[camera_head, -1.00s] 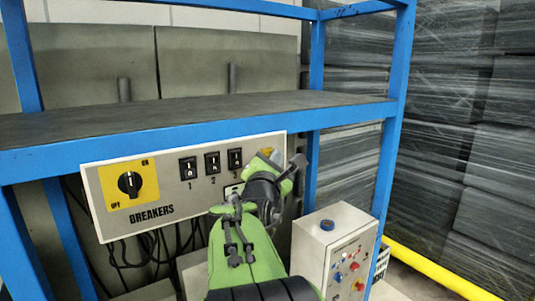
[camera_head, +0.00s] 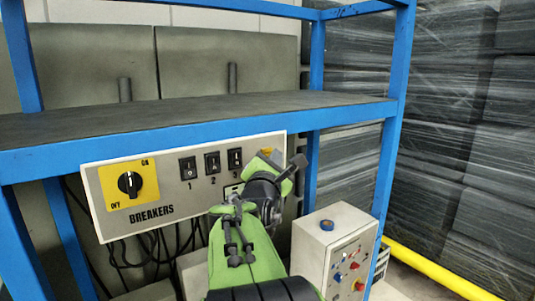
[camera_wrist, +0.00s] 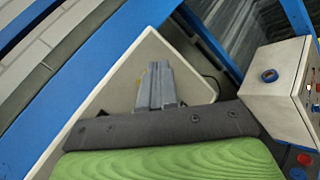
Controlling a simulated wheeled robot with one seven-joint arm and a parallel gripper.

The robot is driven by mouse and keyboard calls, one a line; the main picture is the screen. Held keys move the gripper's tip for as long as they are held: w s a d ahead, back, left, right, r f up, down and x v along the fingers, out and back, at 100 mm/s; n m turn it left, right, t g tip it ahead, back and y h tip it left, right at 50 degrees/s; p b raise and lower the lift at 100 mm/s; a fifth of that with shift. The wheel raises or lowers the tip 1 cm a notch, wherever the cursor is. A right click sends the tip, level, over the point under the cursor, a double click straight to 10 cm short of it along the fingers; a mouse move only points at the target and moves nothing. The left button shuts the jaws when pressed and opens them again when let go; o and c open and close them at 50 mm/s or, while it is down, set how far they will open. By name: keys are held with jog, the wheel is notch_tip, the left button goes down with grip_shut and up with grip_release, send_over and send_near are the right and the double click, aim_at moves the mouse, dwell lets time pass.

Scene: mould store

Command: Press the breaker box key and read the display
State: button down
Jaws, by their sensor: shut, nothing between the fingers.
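The breaker box (camera_head: 205,185) is a pale panel under the blue shelf, marked BREAKERS. It has a black rotary knob (camera_head: 130,184) on a yellow plate, marked ON and OFF, and three numbered black switches (camera_head: 212,163). My green arm covers its lower right part. A small yellow piece shows at its upper right beside my wrist, and a dark-edged pale patch (camera_head: 233,189) shows below switch 3. I cannot make out a key or a display reading. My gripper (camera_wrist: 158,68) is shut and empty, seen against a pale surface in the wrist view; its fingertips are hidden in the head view.
The blue shelf frame (camera_head: 200,130) overhangs the panel, with a post (camera_head: 390,150) at right. A pale control box (camera_head: 335,235) with a blue ring on top and coloured buttons stands right of my arm. Dark cables hang below the panel. Wrapped stacks (camera_head: 440,130) fill the right.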

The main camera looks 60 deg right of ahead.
jog(key=shift+w, duration=0.1)
jog(key=shift+w+d, duration=0.2)
jog(key=shift+w, duration=0.15)
jog(key=shift+w+d, duration=0.15)
jog(key=shift+w, duration=0.1)
dwell(0.9)
jog(key=shift+s+a, duration=0.4)
jog(key=shift+s, duration=0.3)
jog(key=shift+s+a+b, duration=0.15)
jog(key=shift+s+a, duration=0.2)
jog(key=shift+s, duration=0.4)
jog(key=shift+s+a+b, duration=0.15)
jog(key=shift+s+a, duration=0.25)
jog(key=shift+s, duration=0.35)
jog(key=shift+s+a+b, duration=0.15)
jog(key=shift+s+a, duration=0.2)
jog(key=shift+s, duration=0.4)
